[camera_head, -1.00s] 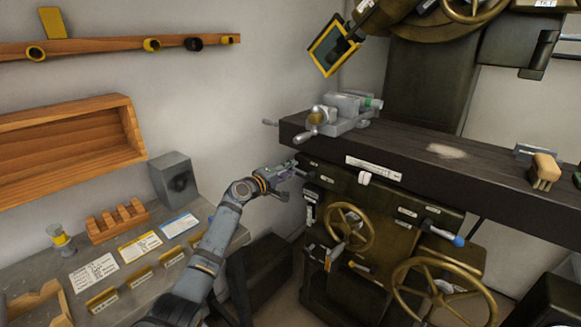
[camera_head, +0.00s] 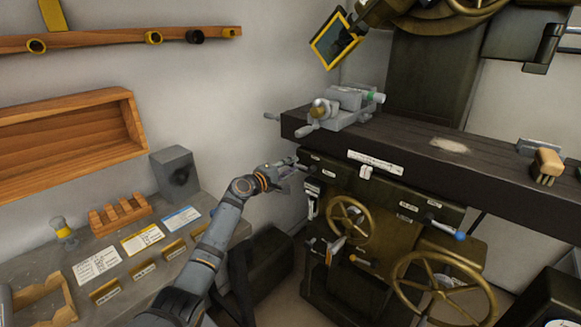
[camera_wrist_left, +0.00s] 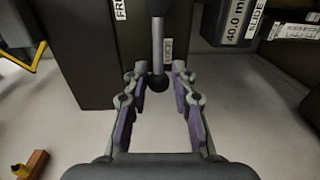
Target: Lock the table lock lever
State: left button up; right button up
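A grey lever with a round black knob at its end (camera_wrist_left: 158,82) shows in the left wrist view. Beside its upper part is a white label beginning "FR", the rest cut off, so this looks like the table lock lever. My left gripper (camera_wrist_left: 158,85) is open, with its purple-padded fingers on either side of the knob and gaps visible on both sides. In the head view my left gripper (camera_head: 287,167) is at the left end of the machine's dark front, below the table (camera_head: 440,165). The lever is too small to make out there. My right gripper is not in view.
A grey vise (camera_head: 340,107) sits on the table above my gripper. A brass handwheel (camera_head: 350,222) and a lever with a blue knob (camera_head: 459,236) are on the machine front to the right. A grey bench with cards and a wooden rack (camera_head: 120,214) lies left.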

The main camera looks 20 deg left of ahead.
pick_arm(q)
jog(key=shift+o, duration=0.3)
jog(key=shift+s+a, duration=0.1)
jog(key=v, duration=1.1)
jog(key=shift+s, duration=0.45)
jog(key=shift+a+f, duration=0.1)
